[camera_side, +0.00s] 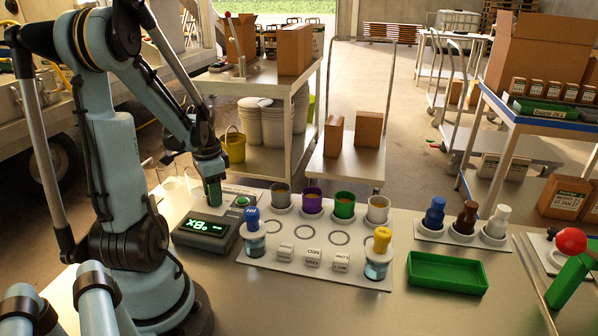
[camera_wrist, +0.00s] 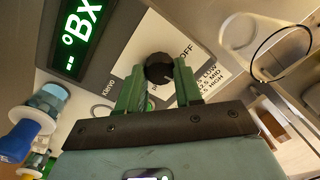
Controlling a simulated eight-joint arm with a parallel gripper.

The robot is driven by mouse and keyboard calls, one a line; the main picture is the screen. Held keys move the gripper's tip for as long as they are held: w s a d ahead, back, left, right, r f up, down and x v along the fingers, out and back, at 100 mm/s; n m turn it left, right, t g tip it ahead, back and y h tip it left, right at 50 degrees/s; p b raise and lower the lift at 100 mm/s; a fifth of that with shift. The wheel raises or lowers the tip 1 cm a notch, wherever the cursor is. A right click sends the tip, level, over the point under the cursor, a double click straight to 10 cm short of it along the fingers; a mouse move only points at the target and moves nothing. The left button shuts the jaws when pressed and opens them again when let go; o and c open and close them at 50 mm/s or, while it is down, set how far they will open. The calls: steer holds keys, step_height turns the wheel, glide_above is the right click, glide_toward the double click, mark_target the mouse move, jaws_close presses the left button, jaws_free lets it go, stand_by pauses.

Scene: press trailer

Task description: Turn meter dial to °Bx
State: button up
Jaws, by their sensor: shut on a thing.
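The meter (camera_side: 205,232) is a dark box at the left of the table. Its lit green display reads "°Bx" with dashes, clear in the wrist view (camera_wrist: 80,32). The black meter dial (camera_wrist: 158,66) sits on the panel beside the display, close to a white label with "OFF". My gripper (camera_wrist: 158,82) is shut on the dial with its green fingers on either side. In the side view my gripper (camera_side: 214,190) points down behind the meter and hides the dial. Which mark the dial's pointer faces is hard to tell.
Right of the meter, a white board (camera_side: 312,243) holds several coloured cups and small labelled blocks. A blue-topped jar (camera_side: 255,238) stands close to the meter. A green tray (camera_side: 446,273) and several bottles (camera_side: 466,218) are farther right. The front of the table is clear.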

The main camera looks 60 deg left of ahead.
steer(key=shift+m, duration=0.6)
steer(key=o, duration=1)
steer(key=shift+o, duration=0.2)
step_height(320, 180, up, 12)
steer(key=shift+d, duration=0.35)
